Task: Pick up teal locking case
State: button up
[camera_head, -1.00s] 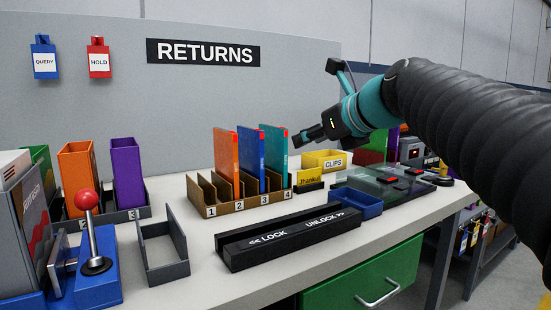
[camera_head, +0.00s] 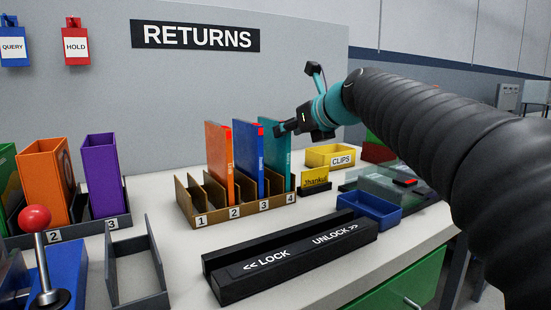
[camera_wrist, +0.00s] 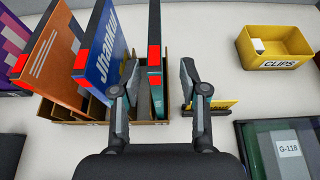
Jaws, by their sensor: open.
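The teal locking case (camera_head: 284,153) stands upright in slot 4 of a brown rack (camera_head: 222,213), right of a blue case and an orange case. In the wrist view the teal case (camera_wrist: 156,92) shows edge-on with a red latch near its top. My gripper (camera_head: 283,129) is at the upper part of the teal case. In the wrist view my gripper (camera_wrist: 160,72) is open, with one finger on each side of the teal case. The left finger is between the blue and teal cases. I cannot tell whether either finger touches a case.
The blue case (camera_head: 247,165) and orange case (camera_head: 219,165) stand close by in the rack; slot 1 is empty. A yellow nameplate (camera_head: 315,178) and yellow clips bin (camera_head: 331,156) are to the right. A black lock/unlock fixture (camera_head: 295,258) lies in front.

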aim_at(277, 151)
jog(key=shift+a+r+x, duration=0.15)
jog(key=shift+x, duration=1.25)
jog(key=shift+a+r+x, duration=0.15)
jog(key=shift+x, duration=1.25)
grip_shut()
